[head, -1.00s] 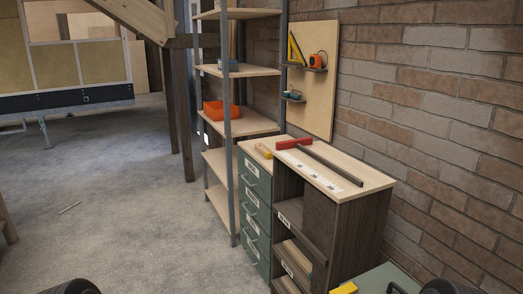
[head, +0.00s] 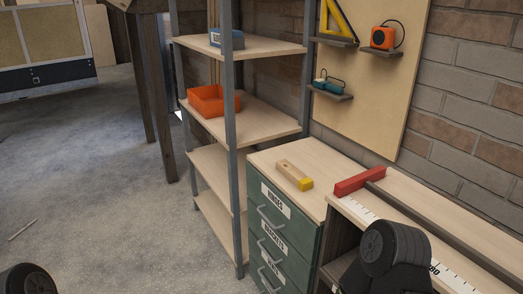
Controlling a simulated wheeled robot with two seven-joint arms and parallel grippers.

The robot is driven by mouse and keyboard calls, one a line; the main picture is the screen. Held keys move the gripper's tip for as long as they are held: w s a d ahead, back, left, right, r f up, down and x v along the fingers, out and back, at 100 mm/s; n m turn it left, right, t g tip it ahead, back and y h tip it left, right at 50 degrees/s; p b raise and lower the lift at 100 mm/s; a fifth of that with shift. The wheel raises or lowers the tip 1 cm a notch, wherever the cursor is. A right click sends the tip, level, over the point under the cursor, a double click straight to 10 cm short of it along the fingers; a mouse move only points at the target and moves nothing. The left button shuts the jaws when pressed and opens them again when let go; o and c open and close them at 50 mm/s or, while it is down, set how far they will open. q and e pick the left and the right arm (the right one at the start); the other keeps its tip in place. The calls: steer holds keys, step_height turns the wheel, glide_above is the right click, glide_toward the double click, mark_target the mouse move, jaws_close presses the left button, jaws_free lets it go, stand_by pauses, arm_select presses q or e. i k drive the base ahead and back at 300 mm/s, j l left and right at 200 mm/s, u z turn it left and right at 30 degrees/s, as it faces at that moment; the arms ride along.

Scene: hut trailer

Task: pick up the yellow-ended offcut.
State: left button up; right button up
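The yellow-ended offcut (head: 291,173) is a short block of pale wood with one yellow end. In the head view it lies on the pale top of the green drawer cabinet (head: 256,163), its yellow end toward the lower right. Nothing touches it from above. A black ridged part of my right arm shows at the lower right, over the neighbouring bench and apart from the offcut. A similar part of my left arm shows at the bottom left corner, over the floor. No fingers of either gripper can be made out.
A shelf rack (head: 265,117) with an orange bin (head: 209,101) stands left of the cabinet. A tool board (head: 405,120) hangs on the brick wall behind. The floor at left is mostly open.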

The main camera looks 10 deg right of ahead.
mark_target(299, 178)
steer(key=i+j, duration=0.15)
steer(key=i, duration=0.45)
steer(key=i+j+u, duration=0.1)
steer(key=i, duration=0.5)
steer(key=j, duration=0.1)
